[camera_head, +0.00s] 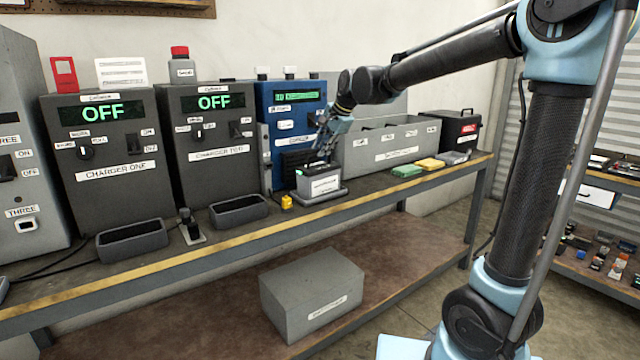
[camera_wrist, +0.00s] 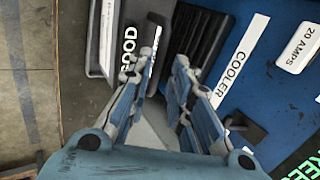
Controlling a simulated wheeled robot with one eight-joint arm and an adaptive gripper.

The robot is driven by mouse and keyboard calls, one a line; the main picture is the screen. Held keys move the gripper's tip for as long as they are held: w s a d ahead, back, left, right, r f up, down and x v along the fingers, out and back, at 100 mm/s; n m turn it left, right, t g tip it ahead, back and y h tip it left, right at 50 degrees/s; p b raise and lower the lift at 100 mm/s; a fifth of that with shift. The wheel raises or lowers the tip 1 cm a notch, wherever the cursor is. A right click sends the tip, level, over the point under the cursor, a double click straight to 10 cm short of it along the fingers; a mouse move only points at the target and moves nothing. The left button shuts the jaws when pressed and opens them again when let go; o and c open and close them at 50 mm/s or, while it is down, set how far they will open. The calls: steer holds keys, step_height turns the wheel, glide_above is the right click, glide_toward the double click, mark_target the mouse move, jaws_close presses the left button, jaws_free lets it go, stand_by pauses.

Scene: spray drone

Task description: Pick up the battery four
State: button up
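A grey battery (camera_head: 319,186) with a white label stands upright on a low grey tray (camera_head: 322,198) at the bench's front edge, before the blue charger. The label is too small to read, so I cannot tell its number. My gripper (camera_head: 322,153) is just above the battery, pointing down. In the wrist view my gripper (camera_wrist: 168,62) has its two fingers apart with a narrow gap. A dark part lies by the left fingertip; I cannot tell whether it is touched.
The blue charger (camera_head: 293,105) with its black-finned cooler (camera_wrist: 203,35) stands close behind my gripper. A long grey bin (camera_head: 388,146) is to the right, with green and yellow blocks before it. Dark chargers and empty trays (camera_head: 132,240) are left. A grey box (camera_head: 312,295) sits on the lower shelf.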

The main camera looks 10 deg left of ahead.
mark_target(319, 175)
steer(key=shift+x, duration=2.45)
steer(key=shift+s+d+f, duration=0.1)
steer(key=shift+d+f, duration=0.05)
jaws_close()
